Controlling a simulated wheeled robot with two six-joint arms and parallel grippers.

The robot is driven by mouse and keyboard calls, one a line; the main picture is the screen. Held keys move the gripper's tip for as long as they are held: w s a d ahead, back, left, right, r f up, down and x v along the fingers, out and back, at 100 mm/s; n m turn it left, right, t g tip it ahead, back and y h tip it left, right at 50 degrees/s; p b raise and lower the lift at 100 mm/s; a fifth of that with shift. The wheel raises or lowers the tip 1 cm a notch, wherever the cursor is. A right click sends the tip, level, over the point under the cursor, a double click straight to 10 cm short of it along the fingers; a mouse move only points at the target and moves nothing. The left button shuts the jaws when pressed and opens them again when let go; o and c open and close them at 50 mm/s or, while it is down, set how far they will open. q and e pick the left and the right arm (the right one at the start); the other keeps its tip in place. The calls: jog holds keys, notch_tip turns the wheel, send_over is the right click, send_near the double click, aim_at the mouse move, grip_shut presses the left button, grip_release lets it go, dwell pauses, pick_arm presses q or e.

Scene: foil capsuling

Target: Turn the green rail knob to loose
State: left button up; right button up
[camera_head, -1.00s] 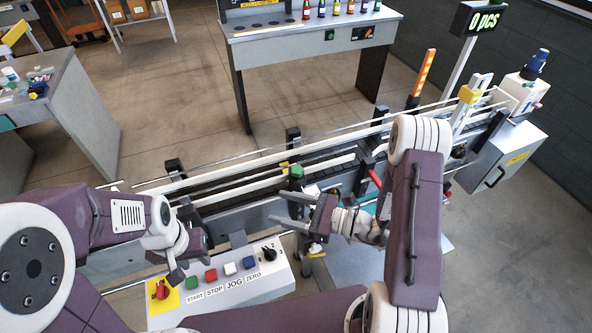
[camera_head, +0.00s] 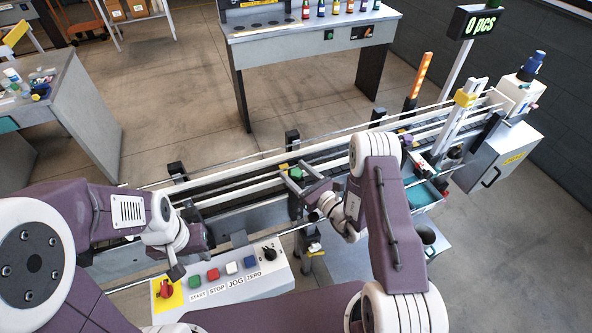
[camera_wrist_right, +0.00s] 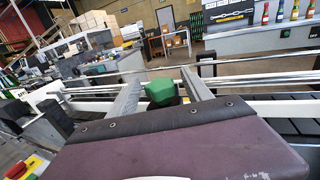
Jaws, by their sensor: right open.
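The green rail knob (camera_head: 296,173) sits on the near side rail of the conveyor. It also shows in the right wrist view (camera_wrist_right: 161,91), between the two fingers. My right gripper (camera_head: 291,174) is open with its fingers on either side of the knob; in the right wrist view (camera_wrist_right: 160,84) gaps show between knob and fingers, though contact lower down is hidden. My left gripper (camera_head: 178,270) hangs over the left part of the control box, away from the knob. Whether its fingers are apart is hard to see.
The conveyor rails (camera_head: 240,184) run from lower left to upper right. A control box (camera_head: 222,294) with coloured buttons and a red switch stands in front. A purple knob (camera_head: 405,139) sits further right on the rail. A bench (camera_head: 300,35) with small bottles stands behind.

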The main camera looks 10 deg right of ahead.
grip_shut()
jog(key=shift+w+f+n+g+y+b, duration=0.1)
jog(key=shift+f+n+g+y+b, duration=0.05)
jog(key=shift+n+g+y+b, duration=0.7)
jog(key=n+g+y+b, duration=0.6)
jog(key=g, duration=0.1)
jog(key=shift+f, duration=0.15)
jog(key=n+g+y+b, duration=0.1)
jog(key=n+g+b, duration=0.1)
jog(key=g+b, duration=0.1)
jog(key=shift+g, duration=0.35)
jog(key=shift+r+n+g+y+b, duration=0.25)
jog(key=shift+n+g+b, duration=0.15)
jog(key=shift+n+g, duration=0.35)
jog(key=shift+r, duration=0.1)
